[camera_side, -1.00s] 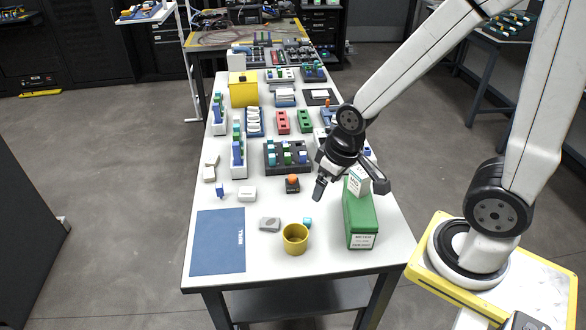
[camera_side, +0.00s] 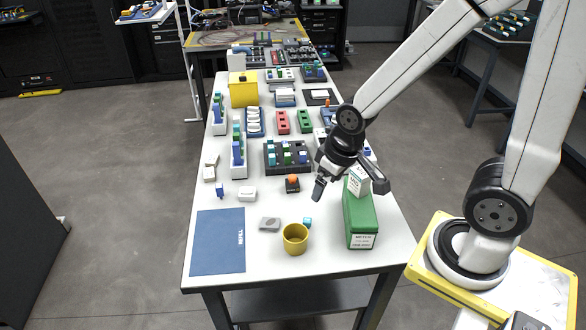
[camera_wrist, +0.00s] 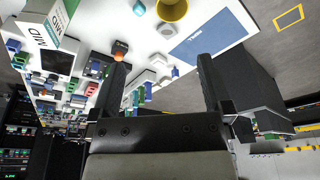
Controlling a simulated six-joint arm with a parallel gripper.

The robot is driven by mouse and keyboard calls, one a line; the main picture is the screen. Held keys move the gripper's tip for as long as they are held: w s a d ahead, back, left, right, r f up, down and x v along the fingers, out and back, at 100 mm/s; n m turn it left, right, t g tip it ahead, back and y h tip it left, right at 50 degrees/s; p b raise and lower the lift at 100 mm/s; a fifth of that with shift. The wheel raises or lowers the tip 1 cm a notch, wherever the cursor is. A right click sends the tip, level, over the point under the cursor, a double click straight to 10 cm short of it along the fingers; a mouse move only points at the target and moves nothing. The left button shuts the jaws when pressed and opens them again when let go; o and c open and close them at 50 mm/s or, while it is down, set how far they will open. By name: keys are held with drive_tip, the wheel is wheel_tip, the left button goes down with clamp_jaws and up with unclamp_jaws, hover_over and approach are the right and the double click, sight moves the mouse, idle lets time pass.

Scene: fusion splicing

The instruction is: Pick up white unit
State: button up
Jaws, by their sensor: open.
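A small white block-shaped unit (camera_side: 247,193) lies on the table left of centre, with other pale pieces (camera_side: 210,168) further back. Which of these is the white unit I cannot tell for certain. White pieces (camera_wrist: 158,61) also show between my fingers in the wrist view. My gripper (camera_side: 350,187) is open above the table, near that carton in the picture and right of the small white unit. In the wrist view my gripper (camera_wrist: 163,70) has its fingers wide apart, with nothing held.
A yellow cup (camera_side: 295,240), a grey block (camera_side: 269,224), a small cyan cube (camera_side: 307,222) and an orange-topped dark block (camera_side: 292,185) stand nearby. Trays with coloured parts (camera_side: 288,155) crowd the back.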

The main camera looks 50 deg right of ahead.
drive_tip(key=shift+w, duration=0.1)
drive_tip(key=m+t+y, duration=0.8)
drive_tip(key=m, duration=2)
hover_over(247, 193)
drive_tip(key=s+d, duration=0.1)
drive_tip(key=d, duration=0.2)
wheel_tip(247, 193, down, 15)
drive_tip(key=shift+a+f, duration=0.15)
drive_tip(key=shift+f, duration=1.6)
